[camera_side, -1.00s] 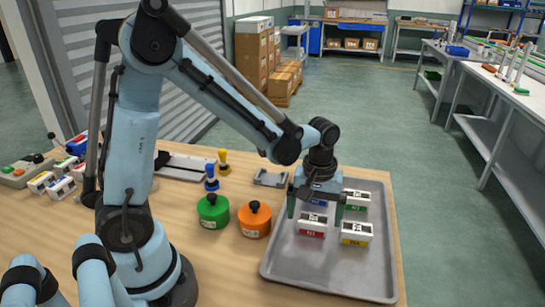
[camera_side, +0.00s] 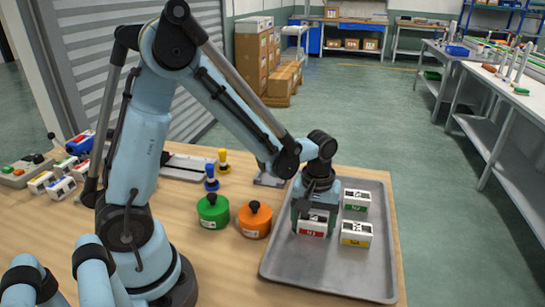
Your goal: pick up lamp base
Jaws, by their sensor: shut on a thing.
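My gripper (camera_side: 314,213) is low over the grey tray, shut on a white block with a red label (camera_side: 312,229). The fingers are at the block's sides and cover part of it. I cannot tell whether the block is clear of the tray floor. A round green pot with a black knob (camera_side: 212,211) and a similar orange pot (camera_side: 255,220) stand on the table left of the tray, apart from my gripper. I cannot tell which thing is the lamp base.
The grey tray (camera_side: 325,275) also holds a yellow-labelled block (camera_side: 356,234) and a green-labelled block (camera_side: 357,200). Blue and yellow pegs (camera_side: 211,180) and a grey bracket (camera_side: 268,180) stand behind the pots. Several small blocks and a button box (camera_side: 20,174) lie far left.

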